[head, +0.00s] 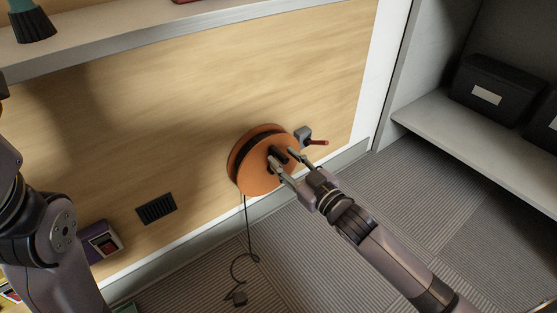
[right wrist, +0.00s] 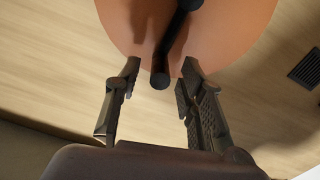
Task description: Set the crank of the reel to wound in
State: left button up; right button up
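The orange reel (head: 258,182) is mounted on the wooden wall panel, with a dark cord hanging from it to the floor. Its black crank (right wrist: 184,25) crosses the reel face, and the handle end (right wrist: 160,80) points toward the right wrist camera. My right gripper (head: 282,157) is at the reel face. In the right wrist view its fingers (right wrist: 161,68) are open, one on each side of the crank handle, with gaps showing on both sides. In the head view the fingers partly hide the crank. My left arm enters at the left, but its gripper is out of view.
A grey block with a red lever (head: 318,142) sits just right of the reel. A shelf (head: 130,38) runs above. A black vent (head: 156,208) and a purple box (head: 101,242) are at left. Black bins (head: 493,88) stand on a right-hand shelf. The striped floor (head: 400,200) is mostly clear.

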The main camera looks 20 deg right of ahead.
aim_at(273, 150)
jog(key=shift+b+x, duration=0.55)
jog(key=shift+x, duration=1.1)
jog(key=shift+c, duration=0.2)
grip_shut()
